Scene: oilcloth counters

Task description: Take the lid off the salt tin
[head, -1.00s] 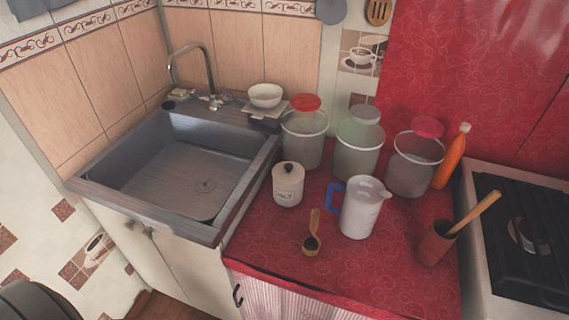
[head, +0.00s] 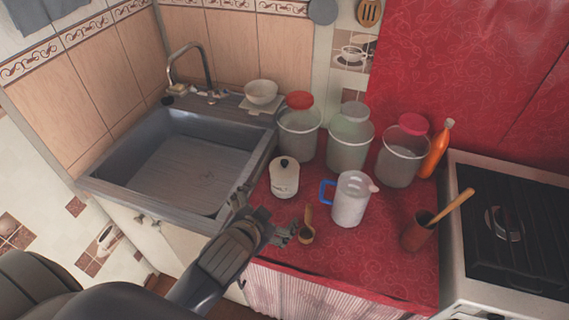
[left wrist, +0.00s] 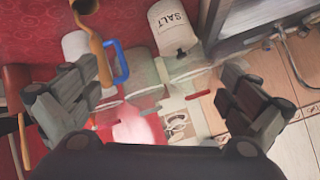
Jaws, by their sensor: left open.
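The salt tin (head: 284,181) is a small cream tin standing upright on the red counter by the sink, with its lid and dark knob (head: 285,162) on top. In the left wrist view the tin (left wrist: 172,27) shows at the top with its SALT lettering, and its lid end is turned toward the middle of the picture. My left gripper (head: 265,216) is open and empty, in front of the tin and apart from it. Its two spread fingers also show in the left wrist view (left wrist: 165,80). My right gripper is in neither view.
A white measuring jug (head: 351,200) with a blue handle and a wooden scoop (head: 307,225) stand close right of the tin. Several clear canisters (head: 297,133) stand behind. The sink (head: 170,170) is left; a brown pot (head: 418,232) and the stove (head: 505,225) are right.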

